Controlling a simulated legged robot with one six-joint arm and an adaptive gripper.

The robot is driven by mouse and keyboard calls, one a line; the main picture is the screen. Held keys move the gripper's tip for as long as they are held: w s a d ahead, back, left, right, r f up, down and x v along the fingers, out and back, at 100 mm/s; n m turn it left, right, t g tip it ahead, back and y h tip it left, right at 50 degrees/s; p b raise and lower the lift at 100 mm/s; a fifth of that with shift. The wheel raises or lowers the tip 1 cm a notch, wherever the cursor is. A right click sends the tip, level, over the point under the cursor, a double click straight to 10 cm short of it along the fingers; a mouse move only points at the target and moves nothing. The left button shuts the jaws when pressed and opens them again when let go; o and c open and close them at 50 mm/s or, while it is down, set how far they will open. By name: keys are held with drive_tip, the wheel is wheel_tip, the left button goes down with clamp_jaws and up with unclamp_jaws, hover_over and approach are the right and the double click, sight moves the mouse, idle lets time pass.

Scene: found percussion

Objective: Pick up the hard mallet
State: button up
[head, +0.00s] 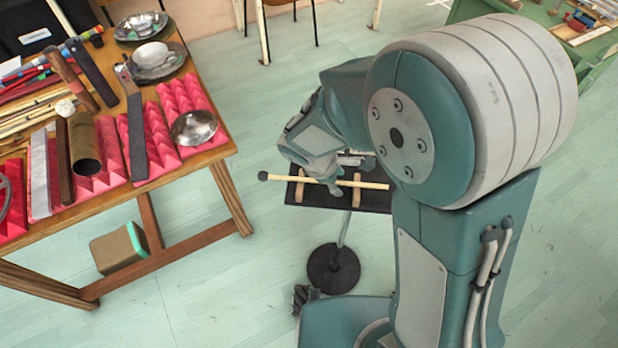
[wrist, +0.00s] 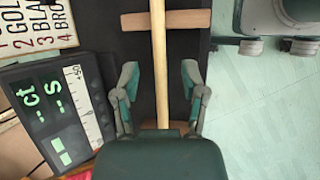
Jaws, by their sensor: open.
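The mallet (head: 290,179) is a pale wooden stick with a small dark head at its left end. It lies across two wooden rests (head: 300,187) on a small black stand tray (head: 376,200). My gripper (head: 336,182) is at the stick, over the tray, and partly hides its middle. In the wrist view, the pale shaft (wrist: 158,60) runs upright between the two spread fingers of my gripper (wrist: 160,85). Gaps show on both sides of the shaft. The mallet's head is not visible there, and my gripper's body hides the lower shaft.
A wooden table (head: 210,155) at left holds red foam (head: 108,150), metal bowls and bars. The stand's round base (head: 333,268) is on the floor. A meter with a dark display (wrist: 55,105) and a printed card (wrist: 40,22) lie left in the wrist view.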

clamp_jaws()
idle(0.3)
